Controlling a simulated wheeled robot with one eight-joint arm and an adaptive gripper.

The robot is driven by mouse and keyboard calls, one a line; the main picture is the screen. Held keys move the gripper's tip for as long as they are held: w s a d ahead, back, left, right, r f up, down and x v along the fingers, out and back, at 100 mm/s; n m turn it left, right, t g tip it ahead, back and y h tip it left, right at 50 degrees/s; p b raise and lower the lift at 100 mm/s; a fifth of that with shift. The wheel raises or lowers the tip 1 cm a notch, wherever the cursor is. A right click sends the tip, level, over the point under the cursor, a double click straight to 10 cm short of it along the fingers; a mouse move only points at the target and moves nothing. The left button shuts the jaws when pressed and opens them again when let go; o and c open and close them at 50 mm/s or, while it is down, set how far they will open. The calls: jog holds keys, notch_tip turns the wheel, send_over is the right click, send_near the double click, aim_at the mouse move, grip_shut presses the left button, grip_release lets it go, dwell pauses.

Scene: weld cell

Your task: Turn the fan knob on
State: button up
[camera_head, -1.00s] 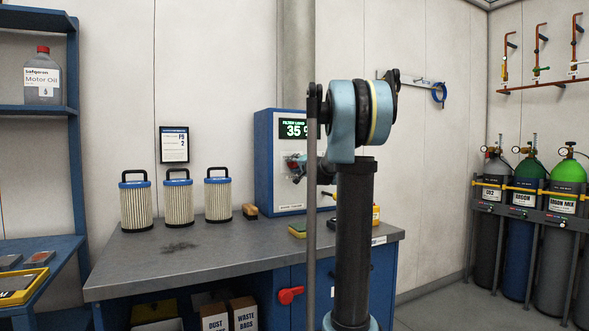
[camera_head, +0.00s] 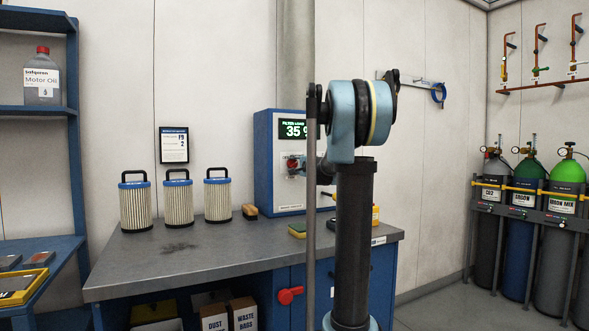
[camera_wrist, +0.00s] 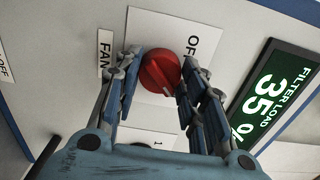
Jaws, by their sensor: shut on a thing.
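The red fan knob (camera_wrist: 160,74) sits on a white plate beside the FAN label (camera_wrist: 105,58) and the OFF print (camera_wrist: 191,46). A pale mark shows on the knob's lower edge in the wrist view, away from OFF and on the side of a plate marked 1 (camera_wrist: 158,143). My gripper (camera_wrist: 162,68) is shut on the knob, one finger on each side. In the head view, the blue filter cabinet (camera_head: 262,180) stands on the bench, with a bit of the red knob (camera_head: 291,164) showing; my arm hides much of the cabinet's front.
The filter load display (camera_wrist: 268,95) reads 35 %. Three filter cartridges (camera_head: 179,205) stand on the grey bench (camera_head: 170,265), left of the cabinet. A brush (camera_head: 250,211) and a sponge (camera_head: 297,230) lie nearby. Gas cylinders (camera_head: 522,240) stand at the right wall.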

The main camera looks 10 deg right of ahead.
jog(key=shift+f, duration=0.1)
jog(key=o, duration=1.1)
jog(key=v, duration=1.1)
jog(key=shift+s+d, duration=0.2)
jog(key=shift+s, duration=0.15)
jog(key=shift+s, duration=0.1)
